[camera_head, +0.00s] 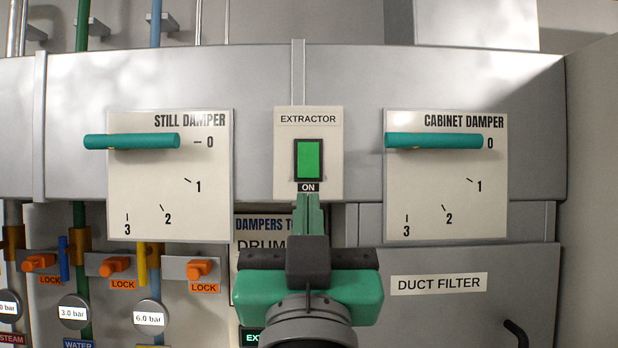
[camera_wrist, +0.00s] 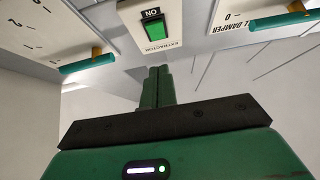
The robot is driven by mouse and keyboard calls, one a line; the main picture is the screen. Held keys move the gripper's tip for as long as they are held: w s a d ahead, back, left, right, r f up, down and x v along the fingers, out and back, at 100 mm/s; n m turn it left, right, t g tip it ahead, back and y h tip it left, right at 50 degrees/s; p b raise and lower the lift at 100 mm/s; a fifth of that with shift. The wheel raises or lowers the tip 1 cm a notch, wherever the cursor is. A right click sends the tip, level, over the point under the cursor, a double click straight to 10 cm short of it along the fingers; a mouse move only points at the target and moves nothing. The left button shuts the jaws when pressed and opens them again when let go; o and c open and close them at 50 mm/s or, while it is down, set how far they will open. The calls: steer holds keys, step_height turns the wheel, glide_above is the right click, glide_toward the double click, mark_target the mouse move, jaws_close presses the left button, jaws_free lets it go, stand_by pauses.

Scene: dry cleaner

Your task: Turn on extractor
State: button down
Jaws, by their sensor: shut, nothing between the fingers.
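The extractor switch (camera_head: 309,160) is a green rocker in a black frame on a pale plate labelled EXTRACTOR, with an ON label (camera_head: 308,187) under it. The rocker looks bright green. My gripper (camera_head: 308,203) is shut and empty, with its green fingers pointing up just below the ON label in the head view. In the wrist view the switch (camera_wrist: 154,31) appears upside down, beyond the tips of my gripper (camera_wrist: 159,70). I cannot tell whether the fingertips touch the plate.
The still damper lever (camera_head: 132,141) is on the left and the cabinet damper lever (camera_head: 434,140) on the right, both horizontal near 0. Orange lock tabs (camera_head: 116,268) and gauges sit lower left. A duct filter panel (camera_head: 450,310) with a black handle is lower right.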

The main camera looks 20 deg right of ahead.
mark_target(307, 165)
steer(key=w+d+r, duration=0.1)
steer(key=w, duration=0.1)
steer(key=w+d+p, duration=0.1)
steer(key=w, duration=0.2)
steer(key=w+d+r+p, duration=0.1)
steer(key=w, duration=0.1)
steer(key=shift+w+d+r, duration=0.1)
steer(key=shift+w+r, duration=0.2)
steer(key=shift+r, duration=0.05)
